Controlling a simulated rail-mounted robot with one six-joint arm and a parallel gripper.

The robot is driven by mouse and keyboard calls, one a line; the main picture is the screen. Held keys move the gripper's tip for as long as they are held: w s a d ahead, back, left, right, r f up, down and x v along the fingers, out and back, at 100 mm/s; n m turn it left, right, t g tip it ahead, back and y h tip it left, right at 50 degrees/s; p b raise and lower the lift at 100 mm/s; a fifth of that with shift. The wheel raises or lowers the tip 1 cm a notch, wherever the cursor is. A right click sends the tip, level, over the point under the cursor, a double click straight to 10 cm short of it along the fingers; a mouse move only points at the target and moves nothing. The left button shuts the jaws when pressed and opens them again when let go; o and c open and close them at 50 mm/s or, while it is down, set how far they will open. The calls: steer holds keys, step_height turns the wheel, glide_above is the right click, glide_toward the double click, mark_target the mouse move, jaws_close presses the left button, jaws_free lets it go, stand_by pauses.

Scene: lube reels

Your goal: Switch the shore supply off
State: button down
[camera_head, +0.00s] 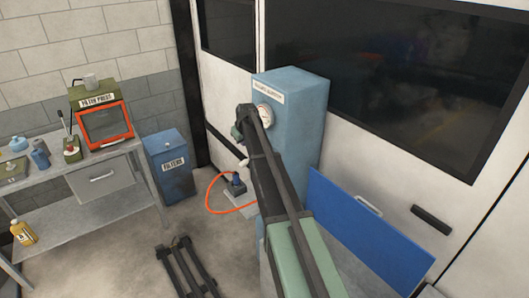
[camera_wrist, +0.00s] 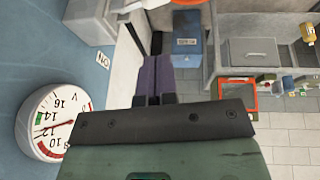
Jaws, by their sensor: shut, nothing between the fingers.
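The blue shore supply cabinet (camera_head: 300,120) stands against the wall, with a label strip on top and a round dial (camera_head: 264,115) on its front. In the wrist view the dial (camera_wrist: 52,122) is at the lower left, marked in volts. A small label reading "ON" upside down (camera_wrist: 103,60) is on the cabinet face beyond it. A pale handle (camera_head: 243,162) sticks out lower on the cabinet front; a pale part (camera_wrist: 135,6) at the wrist view's top edge may be this handle. My gripper (camera_wrist: 153,75) is shut and empty, in front of the cabinet face, apart from the handle.
An orange cable (camera_head: 212,190) loops by a blue plug (camera_head: 236,186) below the cabinet. A blue filters bin (camera_head: 170,165) and a workbench (camera_head: 100,165) stand left. A black frame (camera_head: 188,265) lies on the floor.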

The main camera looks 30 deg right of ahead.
steer(key=b, duration=1.3)
glide_toward(242, 162)
steer(key=x, duration=0.6)
steer(key=shift+w+f, duration=0.2)
steer(key=shift+f, duration=0.15)
steer(key=shift+w+d+f, duration=0.15)
steer(key=shift+d+f, duration=0.05)
steer(key=shift+f, duration=0.1)
steer(key=shift+r, duration=0.1)
